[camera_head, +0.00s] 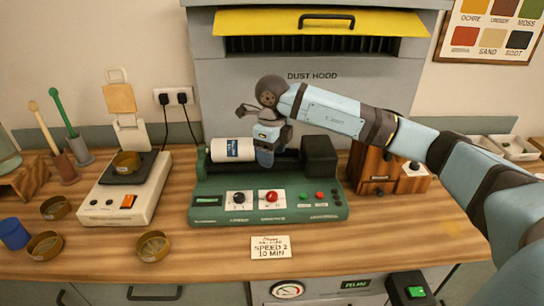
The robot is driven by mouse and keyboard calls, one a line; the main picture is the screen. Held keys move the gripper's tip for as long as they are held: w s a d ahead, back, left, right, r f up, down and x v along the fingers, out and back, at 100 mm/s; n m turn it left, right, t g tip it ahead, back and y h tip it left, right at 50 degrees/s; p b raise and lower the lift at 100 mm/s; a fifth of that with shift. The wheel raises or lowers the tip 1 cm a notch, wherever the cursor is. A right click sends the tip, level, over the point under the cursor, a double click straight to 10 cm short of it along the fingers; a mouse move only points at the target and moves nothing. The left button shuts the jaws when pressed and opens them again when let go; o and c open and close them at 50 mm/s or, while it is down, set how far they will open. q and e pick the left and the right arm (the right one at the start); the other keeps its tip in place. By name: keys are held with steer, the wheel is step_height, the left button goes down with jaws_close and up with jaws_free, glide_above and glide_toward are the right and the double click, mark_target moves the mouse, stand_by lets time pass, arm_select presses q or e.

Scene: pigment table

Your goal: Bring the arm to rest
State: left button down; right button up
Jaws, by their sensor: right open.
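My right arm reaches in from the right, and my right gripper (266,150) points down over the green roller machine (215,207). The gripper is at the right end of the white labelled jar (232,149), which lies on its side on the machine. Its fingertips are small and partly hidden, and I cannot tell whether they touch the jar. The gripper is open.
A scale (128,195) with a dish on it stands to the left. Several brass dishes (153,246) and a blue cup (14,234) are near the left front. A wooden cabinet (374,170) stands right of the machine. A card (270,248) lies at the front, and the right front tabletop is clear.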

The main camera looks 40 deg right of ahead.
stand_by(0.3)
steer(key=s+a+f+g+y+p, duration=0.1)
steer(key=s+a+f+y, duration=0.3)
steer(key=a, duration=0.5)
steer(key=s+a+f+g+y+p, duration=0.1)
steer(key=s+a+y+p, duration=0.15)
steer(key=a+y, duration=0.45)
steer(key=s+a+r+m+t+y+p, duration=0.25)
steer(key=s+a+m+t+y, duration=0.25)
steer(key=a+m+y, duration=0.45)
steer(key=s+d+f+m+t+h+p, duration=0.1)
steer(key=s+d+f+m+t+h, duration=0.3)
steer(key=s+f+m+h, duration=0.3)
steer(key=s+d+f+m+t+h+p, duration=0.2)
steer(key=s+f+m+h, duration=0.6)
steer(key=m, duration=1.4)
step_height(320, 180, down, 5)
steer(key=d+t+h, duration=0.1)
steer(key=d+h, duration=0.1)
steer(key=shift+s+d+t+p, duration=0.3)
steer(key=shift+t, duration=0.1)
